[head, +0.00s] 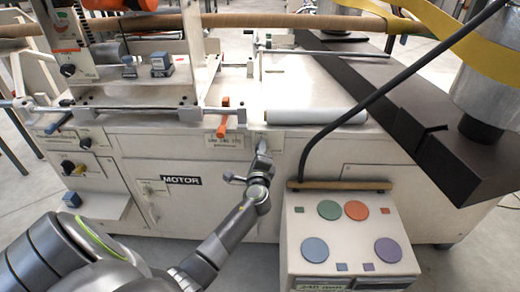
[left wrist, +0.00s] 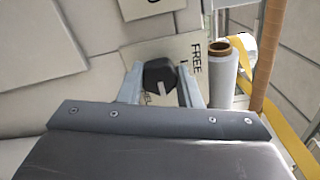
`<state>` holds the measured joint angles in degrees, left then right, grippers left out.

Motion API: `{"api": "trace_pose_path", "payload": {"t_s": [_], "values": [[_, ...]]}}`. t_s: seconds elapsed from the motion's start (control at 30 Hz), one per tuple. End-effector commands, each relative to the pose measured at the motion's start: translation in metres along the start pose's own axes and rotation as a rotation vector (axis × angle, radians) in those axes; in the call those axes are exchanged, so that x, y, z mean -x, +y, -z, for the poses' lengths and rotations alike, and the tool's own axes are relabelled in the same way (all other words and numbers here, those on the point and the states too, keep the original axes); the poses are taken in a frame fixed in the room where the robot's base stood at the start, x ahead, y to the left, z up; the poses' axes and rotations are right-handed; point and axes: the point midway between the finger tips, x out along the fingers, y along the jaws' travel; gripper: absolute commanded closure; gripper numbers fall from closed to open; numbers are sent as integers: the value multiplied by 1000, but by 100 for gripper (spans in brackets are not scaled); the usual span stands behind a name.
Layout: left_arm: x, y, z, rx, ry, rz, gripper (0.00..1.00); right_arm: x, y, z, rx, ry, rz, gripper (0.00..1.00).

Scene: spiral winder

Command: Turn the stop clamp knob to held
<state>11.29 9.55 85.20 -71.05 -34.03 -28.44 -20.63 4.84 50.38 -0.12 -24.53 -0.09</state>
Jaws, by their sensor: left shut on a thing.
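The stop clamp knob (left wrist: 160,77) is dark and faceted, with a pale pointer line slanting toward the lower right of the left wrist view. My left gripper (left wrist: 159,82) has one finger on each side of the knob and is shut on it. A cream label plate with the word FREE (left wrist: 196,58) shows sideways just right of the knob; other lettering is partly covered by the fingers. In the head view my left gripper (head: 262,150) is at the machine's front face, and the knob is hidden there. My right gripper is not in view.
A pale roll (head: 315,117) lies on the machine top by the front edge. An orange clamp (head: 225,118) sits on a rail left of it. A panel with coloured round buttons (head: 345,235) stands right of my arm, with a dark bent rod rising behind it.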

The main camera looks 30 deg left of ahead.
Motion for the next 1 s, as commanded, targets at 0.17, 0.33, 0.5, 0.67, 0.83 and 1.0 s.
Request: {"api": "trace_pose_path", "payload": {"t_s": [0.17, 0.33, 0.5, 0.67, 0.83, 1.0], "values": [[0, -3, 0, -163, 2, 1, 92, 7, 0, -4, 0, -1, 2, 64], [0, -3, 0, -303, 2, 1, 92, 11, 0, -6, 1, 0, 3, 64], [0, -2, 0, -415, 2, 1, 92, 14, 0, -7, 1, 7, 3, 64], [0, -2, 0, -487, 2, 1, 92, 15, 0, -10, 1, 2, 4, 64], [0, -1, 1, -532, 1, 0, 92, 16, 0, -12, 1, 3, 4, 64], [0, 0, 1, -551, 2, 0, 92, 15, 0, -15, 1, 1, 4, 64]]}}
